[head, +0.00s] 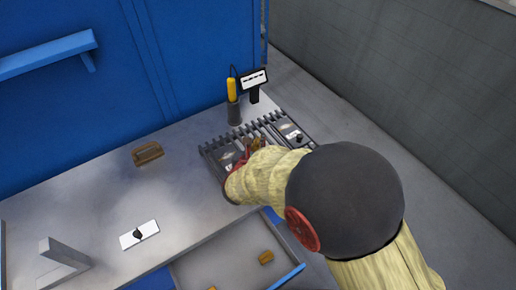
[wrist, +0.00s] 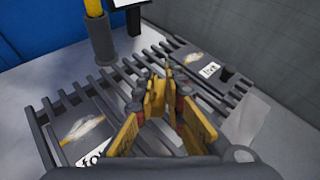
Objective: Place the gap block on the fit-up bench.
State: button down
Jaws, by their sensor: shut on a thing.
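My gripper (head: 249,151) is over the slatted grate on the bench (head: 105,195), at its right end in the head view. In the wrist view my gripper (wrist: 164,88) has its yellow fingers closed together above the slats. A small brass-brown piece (head: 258,145) shows at the fingertips in the head view. I take it to be the gap block, but it is mostly hidden by the fingers and wrist. I cannot tell whether it touches the grate.
The slatted grate (wrist: 75,97) carries dark labelled plates. A dark holder with a yellow-handled tool (head: 232,89) and a small display (head: 254,79) stand behind it. A brown brush (head: 148,153), a white card (head: 139,234) and a grey angle block (head: 62,262) lie left. An open drawer (head: 190,270) is in front.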

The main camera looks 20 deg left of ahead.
jog(key=shift+w+a+f, duration=0.1)
jog(key=shift+w+f, duration=0.1)
jog(key=shift+f, duration=0.05)
jog(key=f+b, duration=0.1)
jog(key=f, duration=0.2)
jog(key=shift+w+a+f+b, duration=0.1)
jog(key=shift+w+f+b, duration=0.15)
jog(key=shift+b, duration=0.1)
jog(key=shift+r, duration=0.1)
jog(key=shift+s, duration=0.1)
jog(key=c, duration=2.3)
grip_release()
jog(key=shift+f, duration=0.25)
jog(key=o, duration=0.5)
jog(key=shift+c, duration=0.2)
jog(key=shift+r, duration=0.15)
